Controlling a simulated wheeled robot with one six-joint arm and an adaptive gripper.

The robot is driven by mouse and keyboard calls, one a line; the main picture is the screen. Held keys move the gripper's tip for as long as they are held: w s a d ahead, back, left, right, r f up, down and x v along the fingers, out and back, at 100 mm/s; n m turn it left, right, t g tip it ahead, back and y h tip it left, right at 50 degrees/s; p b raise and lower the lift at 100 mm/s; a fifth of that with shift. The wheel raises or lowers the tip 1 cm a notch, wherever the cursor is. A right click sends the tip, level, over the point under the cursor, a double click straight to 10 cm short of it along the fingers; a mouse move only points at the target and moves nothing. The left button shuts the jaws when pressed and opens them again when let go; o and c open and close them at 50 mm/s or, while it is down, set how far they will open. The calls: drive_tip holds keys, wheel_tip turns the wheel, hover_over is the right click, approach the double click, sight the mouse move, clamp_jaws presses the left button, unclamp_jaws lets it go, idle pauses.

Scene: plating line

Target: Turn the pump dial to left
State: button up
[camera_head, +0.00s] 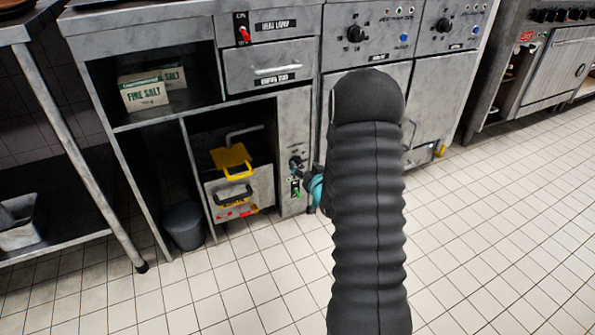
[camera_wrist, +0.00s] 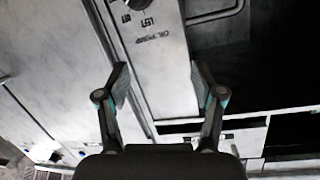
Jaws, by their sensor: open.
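The pump dial (camera_head: 296,162) is a small black knob on the narrow grey panel right of the open fryer bay. In the wrist view the dial (camera_wrist: 139,4) is cut off by the top edge, with an upside-down pump label below it. Its setting cannot be read clearly. My gripper (camera_wrist: 160,82) is open and empty, its two fingers apart in front of the panel, below the dial and label in that picture. In the head view only a teal and dark part of my gripper (camera_head: 315,189) shows beside the panel; my arm hides the rest.
A yellow-handled filter unit (camera_head: 232,160) sits in the bay left of the panel. A green-tipped control (camera_head: 296,189) is below the dial. A drawer (camera_head: 268,68) is above, and a dark bin (camera_head: 184,226) stands lower left. The tiled floor in front is clear.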

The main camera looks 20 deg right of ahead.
sight(297, 164)
wheel_tip(297, 164, down, 10)
drive_tip(key=s+d+m+t+b, duration=0.1)
drive_tip(key=s+d+m+t, duration=0.1)
drive_tip(key=d, duration=0.1)
drive_tip(key=w+b, duration=0.1)
drive_tip(key=w, duration=1.2)
drive_tip(key=shift+w+r, duration=0.2)
drive_tip(key=shift+w, duration=0.2)
drive_tip(key=shift+d, duration=0.1)
drive_tip(key=c, duration=1.1)
drive_tip(key=shift+n, duration=0.3)
drive_tip(key=shift+c, duration=0.2)
